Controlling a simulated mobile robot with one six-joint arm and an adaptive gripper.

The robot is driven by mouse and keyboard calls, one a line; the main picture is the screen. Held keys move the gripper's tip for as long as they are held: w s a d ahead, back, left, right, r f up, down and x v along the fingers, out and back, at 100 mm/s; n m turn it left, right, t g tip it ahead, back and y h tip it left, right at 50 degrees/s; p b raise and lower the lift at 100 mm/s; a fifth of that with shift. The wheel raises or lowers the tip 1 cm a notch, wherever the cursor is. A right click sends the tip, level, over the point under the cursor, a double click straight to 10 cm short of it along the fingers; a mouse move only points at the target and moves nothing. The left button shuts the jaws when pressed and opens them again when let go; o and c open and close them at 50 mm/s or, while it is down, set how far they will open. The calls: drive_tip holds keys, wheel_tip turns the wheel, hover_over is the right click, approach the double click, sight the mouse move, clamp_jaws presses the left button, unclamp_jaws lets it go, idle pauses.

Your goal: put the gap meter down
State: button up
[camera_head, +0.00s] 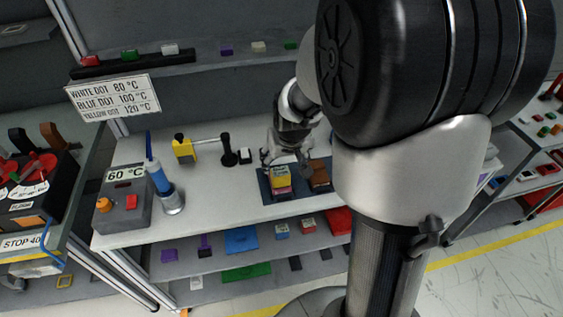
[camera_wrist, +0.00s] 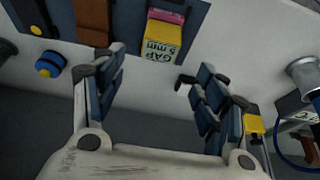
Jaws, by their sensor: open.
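The gap meter (camera_wrist: 160,38) is a yellow block with a pale face marked "GAP 5 mm". It stands at the dark blue mat (camera_wrist: 132,18) on the bench, with a pink part beside its yellow body. In the head view, the gap meter (camera_head: 280,173) shows just below my gripper (camera_head: 287,158). In the wrist view my gripper (camera_wrist: 150,80) has its fingers wide apart with nothing between the tips. The gap meter lies beyond the fingertips, apart from them. How it rests on the mat is not fully clear.
A brown block (camera_head: 320,176) stands on the mat to the right. A yellow bottle (camera_head: 183,149), a black stand (camera_head: 228,152), a blue-handled tool (camera_head: 160,180) in its holder and a grey heater box (camera_head: 124,207) occupy the left. The bench's front middle is clear.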

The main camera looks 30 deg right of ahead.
drive_tip(key=s+a+r+n, duration=0.1)
drive_tip(key=s+a+r, duration=0.75)
drive_tip(key=r, duration=0.25)
drive_tip(key=s+a+r+n, duration=0.1)
drive_tip(key=s+a, duration=0.1)
drive_tip(key=s, duration=0.5)
drive_tip(key=s+a+r+n+y, duration=0.1)
drive_tip(key=s+a+r, duration=0.1)
drive_tip(key=s, duration=0.5)
drive_tip(key=shift+a+p, duration=0.3)
drive_tip(key=shift+a, duration=0.05)
